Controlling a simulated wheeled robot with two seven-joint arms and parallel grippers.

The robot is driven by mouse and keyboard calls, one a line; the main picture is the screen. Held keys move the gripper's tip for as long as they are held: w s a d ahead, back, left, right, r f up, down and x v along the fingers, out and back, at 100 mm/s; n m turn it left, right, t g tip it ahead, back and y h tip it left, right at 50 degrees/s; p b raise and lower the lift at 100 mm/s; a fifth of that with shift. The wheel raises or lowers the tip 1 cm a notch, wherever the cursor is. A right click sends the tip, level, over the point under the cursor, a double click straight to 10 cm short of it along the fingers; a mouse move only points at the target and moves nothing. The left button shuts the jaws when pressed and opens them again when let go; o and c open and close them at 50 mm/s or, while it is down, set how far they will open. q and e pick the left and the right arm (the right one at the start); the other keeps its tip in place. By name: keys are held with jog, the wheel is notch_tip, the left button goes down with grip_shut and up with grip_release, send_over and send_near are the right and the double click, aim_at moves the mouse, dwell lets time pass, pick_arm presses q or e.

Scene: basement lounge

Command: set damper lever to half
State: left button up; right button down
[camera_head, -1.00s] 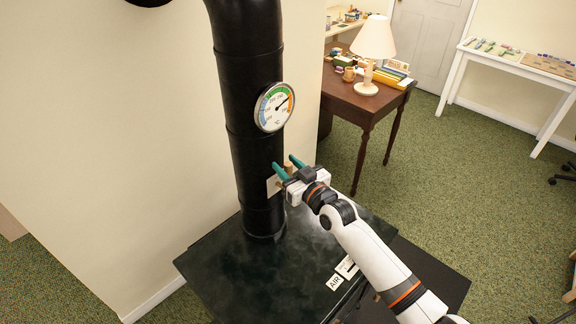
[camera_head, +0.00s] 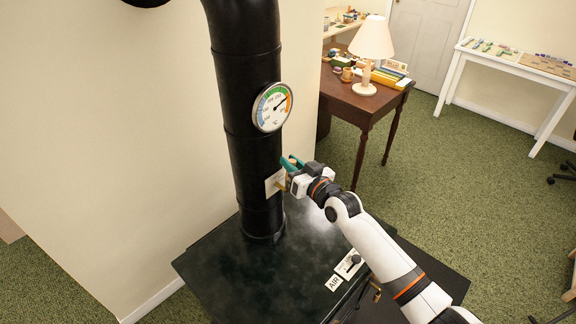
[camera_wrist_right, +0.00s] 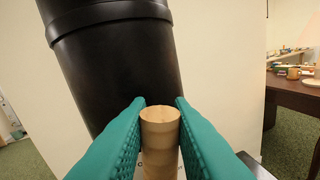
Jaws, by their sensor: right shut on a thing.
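The black stovepipe (camera_head: 250,150) rises from the stove and also fills the upper middle of the right wrist view (camera_wrist_right: 115,70). A pale plate (camera_head: 273,182) sits on its lower right side, where the damper lever is. The lever's round wooden handle (camera_wrist_right: 160,130) stands between the teal fingers of my right gripper (camera_wrist_right: 160,125), which is shut on it. In the head view my right gripper (camera_head: 287,170) is beside the pipe and hides most of the lever. The lever's setting cannot be read. My left gripper is not in view.
A round dial gauge (camera_head: 272,107) is on the pipe above my gripper. The dark stove top (camera_head: 235,270) lies below, with an AIR label (camera_head: 334,283) near its right edge. A brown table (camera_head: 365,105) with a lamp (camera_head: 371,45) stands behind.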

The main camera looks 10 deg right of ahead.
jog(key=shift+w+d+f+m+g+b, duration=0.25)
jog(key=shift+w+d+f+m+b, duration=0.3)
jog(key=shift+m, duration=0.4)
jog(key=shift+w+d+f+m+g+b, duration=0.2)
jog(key=shift+d+f+m+b, duration=0.15)
jog(key=shift+d+m+b, duration=0.45)
jog(key=shift+w+d+f+m+g+b, duration=0.3)
jog(key=shift+w+f+m+b, duration=0.2)
jog(key=shift+m, duration=0.55)
jog(key=shift+s+d, duration=0.1)
jog(key=c, duration=1.3)
grip_release()
jog(key=shift+r, duration=0.15)
jog(key=shift+s, duration=0.1)
